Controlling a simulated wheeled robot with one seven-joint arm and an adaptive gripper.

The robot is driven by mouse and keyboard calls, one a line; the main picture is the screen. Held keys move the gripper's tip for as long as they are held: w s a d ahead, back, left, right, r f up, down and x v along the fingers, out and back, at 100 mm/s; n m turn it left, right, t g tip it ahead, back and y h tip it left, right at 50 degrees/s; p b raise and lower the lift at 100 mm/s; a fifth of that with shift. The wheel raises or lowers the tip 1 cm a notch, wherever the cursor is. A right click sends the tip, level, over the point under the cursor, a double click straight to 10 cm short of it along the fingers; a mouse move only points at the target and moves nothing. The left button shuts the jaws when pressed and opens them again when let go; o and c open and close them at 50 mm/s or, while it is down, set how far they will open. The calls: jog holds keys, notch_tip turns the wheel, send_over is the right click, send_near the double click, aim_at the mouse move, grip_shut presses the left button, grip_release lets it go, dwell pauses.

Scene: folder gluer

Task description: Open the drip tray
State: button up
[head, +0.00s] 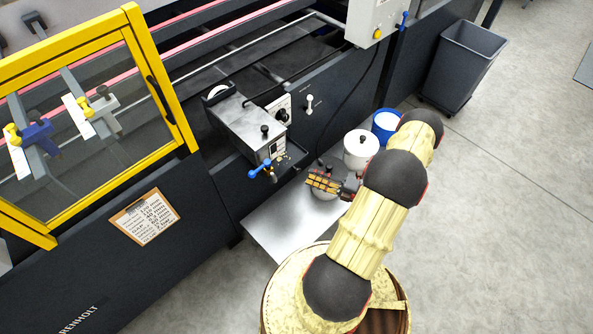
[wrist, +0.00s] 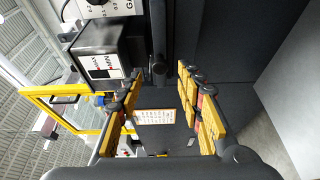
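My gripper (head: 326,184) is at the front of the machine, below and right of the grey metal glue unit (head: 248,128). In the wrist view my gripper (wrist: 158,76) is open, its yellow-padded fingers wide apart with nothing held. A dark, narrow part with a rounded black knob (wrist: 158,73) shows between and beyond the fingertips. It may be the drip tray's front and handle, but I cannot tell for sure. In the head view a dark ledge (head: 290,160) lies under the glue unit; no pulled-out tray is clear there. I cannot tell whether the fingers touch anything.
A blue-handled valve (head: 262,171) sticks out from the glue unit. A silver shelf (head: 285,228) lies below my gripper, with a white lidded pot (head: 360,148) and a blue container (head: 386,122) nearby. A yellow-framed guard (head: 130,60) stands left. A grey bin (head: 464,62) stands right; floor there is clear.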

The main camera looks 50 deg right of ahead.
aim_at(299, 172)
jog(key=b+x, duration=0.1)
jog(key=x, duration=0.6)
jog(key=shift+f+b, duration=0.1)
jog(key=shift+b, duration=0.2)
jog(key=shift+c, duration=0.4)
jog(key=shift+a, duration=0.1)
grip_shut()
